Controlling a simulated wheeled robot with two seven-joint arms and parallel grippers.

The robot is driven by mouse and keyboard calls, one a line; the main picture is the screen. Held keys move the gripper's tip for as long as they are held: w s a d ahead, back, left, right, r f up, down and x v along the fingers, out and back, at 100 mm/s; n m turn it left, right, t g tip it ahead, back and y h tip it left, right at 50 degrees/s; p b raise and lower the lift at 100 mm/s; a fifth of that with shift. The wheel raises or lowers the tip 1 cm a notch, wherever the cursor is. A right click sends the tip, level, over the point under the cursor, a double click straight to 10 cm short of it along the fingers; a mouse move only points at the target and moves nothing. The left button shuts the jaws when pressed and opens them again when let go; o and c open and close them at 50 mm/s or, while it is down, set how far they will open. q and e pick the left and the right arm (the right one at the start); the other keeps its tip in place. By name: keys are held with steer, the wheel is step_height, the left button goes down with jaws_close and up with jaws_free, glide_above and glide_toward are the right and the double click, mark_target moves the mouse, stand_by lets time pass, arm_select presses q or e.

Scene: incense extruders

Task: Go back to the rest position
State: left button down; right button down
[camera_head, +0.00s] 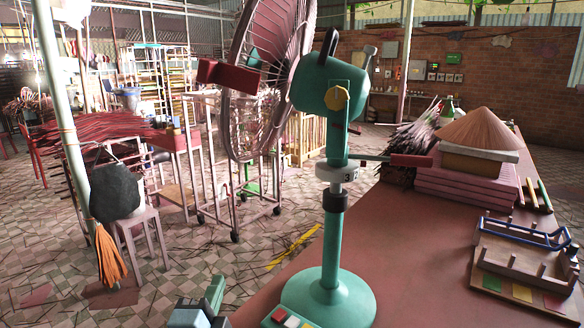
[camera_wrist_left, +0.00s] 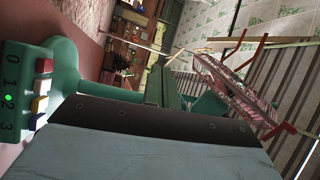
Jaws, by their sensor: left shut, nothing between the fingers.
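My left gripper (camera_head: 214,291) shows at the bottom of the head view, low beside the table's front left edge. It is shut, with nothing between its fingers. In the left wrist view its teal fingers (camera_wrist_left: 172,92) lie together beyond the dark wrist plate. The green stand fan (camera_head: 331,240) stands on the table to the right of my left gripper. Its button panel (camera_head: 288,318) is partly cut off in the head view. In the left wrist view the panel (camera_wrist_left: 25,90) is numbered 0 to 3, with a green light lit near 2. My right gripper is not in view.
The red table (camera_head: 400,265) carries pink blocks (camera_head: 468,180) under a brown cone (camera_head: 480,129), and a wooden rack (camera_head: 525,255) at right. The fan's wide cage (camera_head: 240,100) overhangs the left side. Tiled floor (camera_head: 190,265) is open left of the table.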

arm_select(q)
steer(key=s+a+f+n+g+y, duration=0.2)
steer(key=s+a+f+n+g, duration=0.2)
steer(key=s+f+n, duration=0.15)
steer(key=s+a+f+n+g+y, duration=0.2)
steer(key=s+a+f+n+g, duration=0.25)
steer(key=f, duration=0.25)
steer(key=s+f+n+g+h, duration=0.1)
steer(key=s+f+n+g, duration=0.25)
steer(key=s, duration=0.55)
steer(key=s+f+n+g+h, duration=0.15)
steer(key=s+f+g, duration=0.25)
steer(key=s, duration=0.5)
step_height(320, 180, down, 25)
steer(key=s+g, duration=0.1)
steer(key=s+a+f+g, duration=0.1)
steer(key=s+a+f, duration=0.1)
steer(key=s+f, duration=1.2)
steer(key=shift+s+a+f, duration=0.25)
steer(key=shift+s+a, duration=0.15)
steer(key=shift+s, duration=0.75)
steer(key=shift+y, duration=0.25)
